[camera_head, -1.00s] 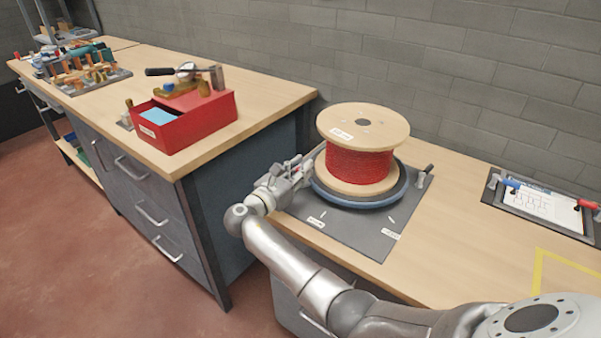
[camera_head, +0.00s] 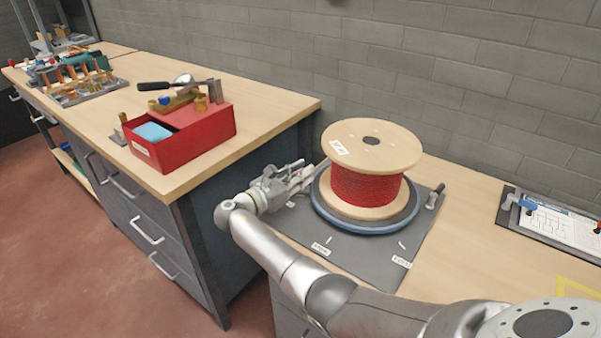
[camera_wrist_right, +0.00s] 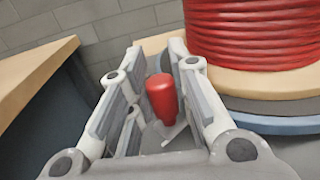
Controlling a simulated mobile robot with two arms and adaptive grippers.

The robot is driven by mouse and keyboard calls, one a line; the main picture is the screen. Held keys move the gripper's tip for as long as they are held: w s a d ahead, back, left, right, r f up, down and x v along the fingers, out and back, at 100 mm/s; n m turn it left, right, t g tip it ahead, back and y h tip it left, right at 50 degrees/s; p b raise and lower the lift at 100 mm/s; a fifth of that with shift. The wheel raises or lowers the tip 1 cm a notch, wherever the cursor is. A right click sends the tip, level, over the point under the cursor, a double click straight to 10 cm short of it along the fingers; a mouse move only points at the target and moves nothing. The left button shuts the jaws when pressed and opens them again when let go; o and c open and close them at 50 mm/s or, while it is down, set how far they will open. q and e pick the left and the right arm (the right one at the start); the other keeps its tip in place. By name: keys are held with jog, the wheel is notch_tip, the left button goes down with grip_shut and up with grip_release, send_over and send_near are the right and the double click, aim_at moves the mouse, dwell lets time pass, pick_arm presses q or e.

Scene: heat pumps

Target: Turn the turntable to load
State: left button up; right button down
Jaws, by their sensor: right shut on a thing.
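The turntable is a round blue-rimmed disc (camera_head: 348,228) on a dark grey base plate (camera_head: 345,250). A wooden spool of red cable (camera_head: 366,190) stands upright on it, with a white label on its top flange. My right gripper (camera_head: 304,178) is at the left edge of the disc. In the right wrist view its fingers (camera_wrist_right: 155,90) are shut on an upright red knob (camera_wrist_right: 162,97) beside the disc's blue rim (camera_wrist_right: 275,125). The base plate carries two small white labels, too small to read, and white marks near the disc. My left gripper is not in view.
A dark clamp-like part (camera_head: 435,197) stands at the plate's right edge. A clipboard with a diagram (camera_head: 560,226) lies further right. A red toolbox (camera_head: 190,138) sits on the taller left bench (camera_head: 265,105), whose side rises close to my gripper. The wall is behind.

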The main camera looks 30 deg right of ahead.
jog(key=shift+w+d, duration=0.1)
jog(key=shift+w, duration=0.15)
dwell(0.4)
jog(key=c, duration=1.3)
grip_release()
jog(key=v, duration=1.2)
